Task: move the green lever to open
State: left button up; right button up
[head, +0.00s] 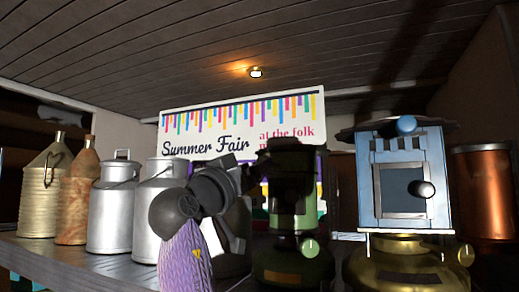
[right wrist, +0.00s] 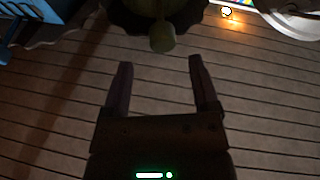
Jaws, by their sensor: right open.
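A dark green stove or lantern (head: 293,200) stands near the middle of the head view. A light green round knob on its lower front looks like the end of the green lever (head: 310,247). The lever also shows at the top of the right wrist view (right wrist: 162,37). My right gripper (right wrist: 160,82) is open and empty; its two fingers point toward the lever, which appears beyond the tips and between their lines, apart from them. In the head view my arm covers the area left of the stove. My left gripper is not in view.
A blue stove (head: 405,180) on a brass base (head: 405,270) stands close on the right, with a copper container (head: 483,195) beyond. Metal milk cans (head: 112,212) and jugs stand left on the planked counter (head: 85,265). A Summer Fair sign (head: 215,130) is behind.

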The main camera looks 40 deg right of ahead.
jog(key=p+x, duration=0.1)
jog(key=x, duration=0.3)
jog(key=p+x, duration=0.1)
jog(key=x, duration=0.1)
jog(key=shift+w+f+p, duration=0.2)
jog(key=shift+f+p, duration=0.05)
jog(key=shift+p, duration=0.05)
jog(key=shift+s+a, duration=0.15)
jog(key=shift+a, duration=0.05)
jog(key=shift+d, duration=0.15)
jog(key=c, duration=0.6)
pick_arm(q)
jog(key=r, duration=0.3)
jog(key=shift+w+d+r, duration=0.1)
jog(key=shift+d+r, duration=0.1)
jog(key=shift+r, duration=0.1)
pick_arm(e)
grip_shut()
